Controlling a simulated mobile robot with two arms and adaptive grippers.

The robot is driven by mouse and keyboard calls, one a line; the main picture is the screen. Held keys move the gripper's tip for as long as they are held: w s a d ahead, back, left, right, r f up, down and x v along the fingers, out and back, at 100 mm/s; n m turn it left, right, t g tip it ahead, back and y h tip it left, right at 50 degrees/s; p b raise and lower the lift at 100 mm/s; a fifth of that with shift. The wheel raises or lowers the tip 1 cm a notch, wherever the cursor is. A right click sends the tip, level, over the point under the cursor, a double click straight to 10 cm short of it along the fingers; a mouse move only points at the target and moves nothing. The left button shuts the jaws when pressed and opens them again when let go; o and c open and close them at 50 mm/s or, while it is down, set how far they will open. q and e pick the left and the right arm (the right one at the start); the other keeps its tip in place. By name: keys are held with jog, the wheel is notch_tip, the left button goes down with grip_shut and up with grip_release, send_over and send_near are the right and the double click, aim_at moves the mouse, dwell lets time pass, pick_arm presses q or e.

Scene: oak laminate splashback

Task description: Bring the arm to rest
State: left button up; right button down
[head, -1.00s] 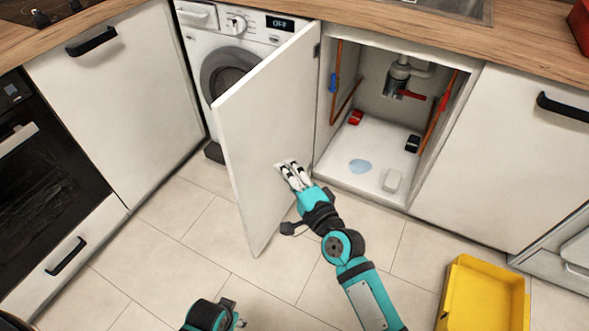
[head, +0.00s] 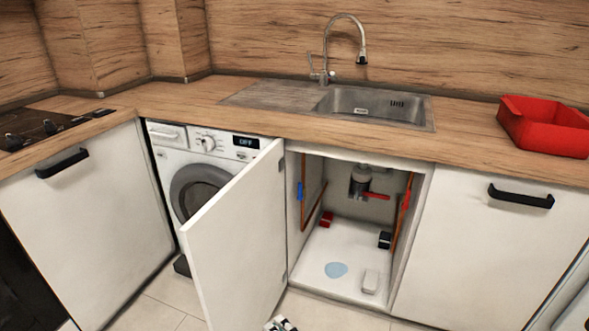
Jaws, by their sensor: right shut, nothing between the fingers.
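Only the fingertips of my right gripper (head: 280,323) show, at the bottom edge of the head view. They are shut and empty, just right of the lower part of the open white cabinet door (head: 240,240). I cannot tell whether they touch the door. The rest of my right arm is below the picture. My left gripper is out of view.
The open sink cabinet (head: 318,286) holds pipes, a blue puddle-like patch (head: 336,269), a white block (head: 370,281), and red and dark items. A washing machine (head: 195,170) stands left. A red tub (head: 545,127) sits on the counter, right of the sink (head: 372,103).

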jog(key=s+d+f+n+g+h, duration=0.35)
jog(key=d+f, duration=0.25)
jog(key=f, duration=0.4)
jog(key=s+d+f+n+g+h, duration=0.25)
jog(key=s+d+f, duration=0.2)
jog(key=f, duration=0.45)
jog(key=s+d+f+n+g+h, duration=0.25)
jog(key=d+f, duration=0.35)
jog(key=f, duration=0.4)
jog(key=s+d+f+n+g+h, duration=0.3)
jog(key=s+d+f, duration=0.3)
jog(key=s+d, duration=0.3)
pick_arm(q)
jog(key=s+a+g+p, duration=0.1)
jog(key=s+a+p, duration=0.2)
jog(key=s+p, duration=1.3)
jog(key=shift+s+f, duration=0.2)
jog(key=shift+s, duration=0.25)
pick_arm(e)
jog(key=s+d+g, duration=0.1)
jog(key=s+d, duration=0.1)
jog(key=s, duration=1.4)
jog(key=shift+s+d+f+n, duration=0.25)
jog(key=shift+s+d+n, duration=0.1)
jog(key=shift+s, duration=0.05)
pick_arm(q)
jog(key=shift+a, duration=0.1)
